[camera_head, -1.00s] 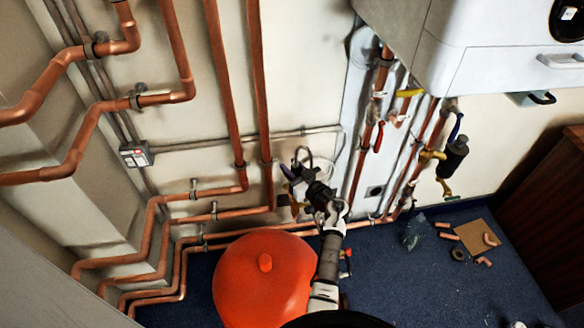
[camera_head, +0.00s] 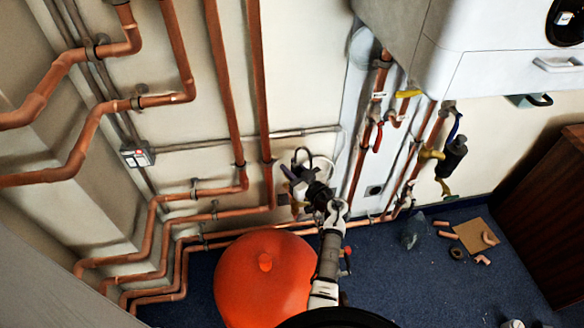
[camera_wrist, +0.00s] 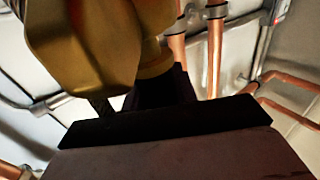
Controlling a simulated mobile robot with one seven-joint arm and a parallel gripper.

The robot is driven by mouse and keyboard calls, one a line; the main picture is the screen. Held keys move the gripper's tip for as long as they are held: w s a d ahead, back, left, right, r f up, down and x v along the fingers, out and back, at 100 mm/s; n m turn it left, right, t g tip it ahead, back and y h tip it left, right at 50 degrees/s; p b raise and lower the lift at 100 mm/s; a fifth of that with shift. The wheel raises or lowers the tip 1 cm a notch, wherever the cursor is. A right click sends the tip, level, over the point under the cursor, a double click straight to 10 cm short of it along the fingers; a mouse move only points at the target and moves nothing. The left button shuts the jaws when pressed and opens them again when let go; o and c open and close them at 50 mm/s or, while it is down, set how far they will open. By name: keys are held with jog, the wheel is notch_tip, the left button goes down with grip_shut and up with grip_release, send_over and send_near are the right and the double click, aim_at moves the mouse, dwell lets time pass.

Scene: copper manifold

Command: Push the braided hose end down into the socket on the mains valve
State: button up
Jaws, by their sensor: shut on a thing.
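In the head view my gripper (camera_head: 300,180) is at the wall, above and right of the orange tank, small and dark. A thin pale hose loop (camera_head: 326,163) and a dark loop (camera_head: 300,154) rise beside it. In the wrist view a large brass fitting (camera_wrist: 88,50) fills the upper left, its narrower neck going down behind my dark jaws (camera_wrist: 165,105). The jaws are shut, apparently on the braided hose end, which they largely hide. I cannot make out the braid. The socket and mains valve cannot be told apart there; whether the hose end is seated is hidden.
An orange tank (camera_head: 262,285) stands on the blue floor below my arm. Copper pipes (camera_head: 225,95) run down the wall on both sides. A white boiler (camera_head: 480,50) overhangs at upper right. Pipe offcuts and cardboard (camera_head: 470,230) lie on the floor at right.

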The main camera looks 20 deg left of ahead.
jog(key=shift+f, duration=0.7)
dwell(0.3)
jog(key=o, duration=1.1)
jog(key=shift+o, duration=0.2)
jog(key=b+v, duration=0.1)
jog(key=v, duration=1.3)
jog(key=shift+w, duration=0.1)
